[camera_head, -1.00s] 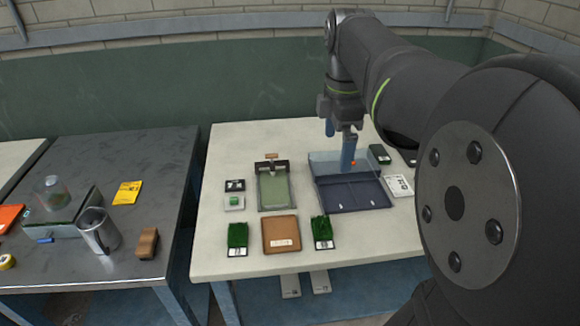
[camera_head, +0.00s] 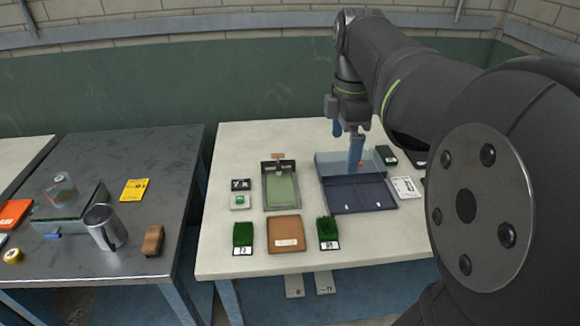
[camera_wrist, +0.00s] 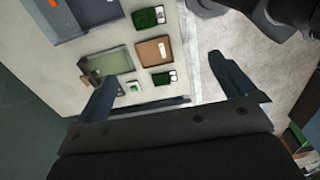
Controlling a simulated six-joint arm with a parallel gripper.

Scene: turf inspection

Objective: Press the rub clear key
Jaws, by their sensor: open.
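A small white block with a green key (camera_head: 240,201) lies on the pale table, left of the green-bedded tray. Its lettering is too small to read, so I cannot confirm that it is the rub clear key. Just behind it sits a small dark display (camera_head: 240,184) with white marks. The green key also shows in the wrist view (camera_wrist: 134,88), near the left finger. My gripper (camera_head: 347,146) is open, its blue fingers pointing down over the dark blue tray, well to the right of the key. In the wrist view its fingers (camera_wrist: 163,70) are wide apart with nothing between them.
The tray with a green bed (camera_head: 267,205) stands between the key and the dark blue tray (camera_head: 360,205). Two turf samples (camera_head: 243,233) (camera_head: 329,231) flank a brown pad (camera_head: 286,242) in front. A dark metal table (camera_head: 165,160) stands at left.

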